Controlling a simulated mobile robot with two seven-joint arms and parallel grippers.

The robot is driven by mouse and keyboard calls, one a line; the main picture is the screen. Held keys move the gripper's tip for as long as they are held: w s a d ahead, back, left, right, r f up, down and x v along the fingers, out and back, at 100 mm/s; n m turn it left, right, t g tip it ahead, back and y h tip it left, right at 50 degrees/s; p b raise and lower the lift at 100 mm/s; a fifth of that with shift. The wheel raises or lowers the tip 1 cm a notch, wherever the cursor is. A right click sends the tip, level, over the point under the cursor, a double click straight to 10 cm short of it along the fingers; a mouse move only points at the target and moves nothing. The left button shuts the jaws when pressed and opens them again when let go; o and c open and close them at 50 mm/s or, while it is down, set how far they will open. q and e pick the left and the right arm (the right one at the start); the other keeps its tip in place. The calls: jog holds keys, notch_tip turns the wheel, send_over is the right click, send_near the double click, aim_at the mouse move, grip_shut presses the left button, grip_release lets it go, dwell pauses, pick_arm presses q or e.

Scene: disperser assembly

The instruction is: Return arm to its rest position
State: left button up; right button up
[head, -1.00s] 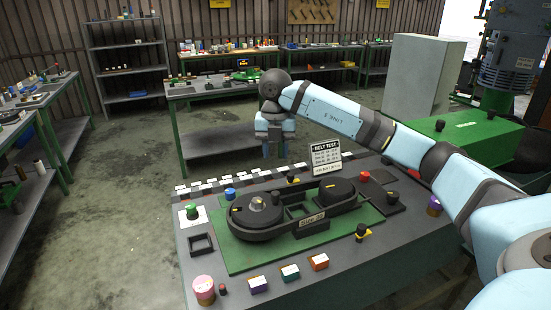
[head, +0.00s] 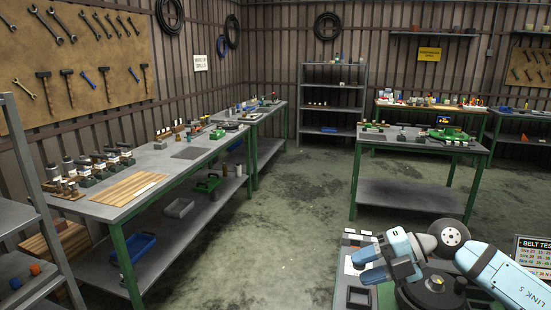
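My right arm comes in from the lower right corner. Its light blue gripper (head: 362,266) points left and down over the near workbench at the lower right. Its two fingers look apart, with nothing visible between them. Below it is part of the dark round assembly (head: 436,292) on the bench; the rest is cut off by the frame or hidden by the arm. A square black frame (head: 359,298) lies on the bench left of it. The "Belt Test" sign (head: 533,262) shows partly at the right edge. My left gripper is out of view.
A long green-legged bench (head: 185,152) with tools runs along the left wall, under a pegboard (head: 75,55) of wrenches and hammers. Another table (head: 405,143) stands behind the near bench. A grey shelf (head: 332,90) is at the back. The floor between is clear.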

jog(key=s+a+r+m+t+y, duration=0.3)
jog(key=a+r+m+t+y, duration=0.15)
jog(key=m+t+y, duration=0.2)
jog(key=s+d+f+m+t+h, duration=0.1)
jog(key=s+d+f+m+h, duration=0.2)
jog(key=f+m+h, duration=0.3)
jog(key=s+d+f+m+t+h, duration=0.1)
jog(key=s+d+f+m+h, duration=0.3)
jog(key=m, duration=0.5)
jog(key=s+d+f+m+t+h, duration=0.2)
jog(key=s+d+f+m+h, duration=0.1)
jog(key=f+m+h, duration=0.5)
jog(key=shift+s+d+f+h, duration=0.1)
jog(key=shift+s+d+h, duration=0.15)
jog(key=shift+d+h, duration=0.7)
jog(key=s+f+g+y, duration=0.1)
jog(key=s+f+g, duration=0.3)
jog(key=s, duration=0.4)
jog(key=s+f+g, duration=0.4)
jog(key=s+g, duration=0.1)
jog(key=s, duration=0.4)
jog(key=w+a+f+t+y+p, duration=0.3)
jog(key=w+a+t+p, duration=0.3)
jog(key=p, duration=0.3)
jog(key=shift+w+a+f+t+p, duration=0.15)
jog(key=shift+a+f+t+p, duration=0.25)
jog(key=shift+t, duration=0.45)
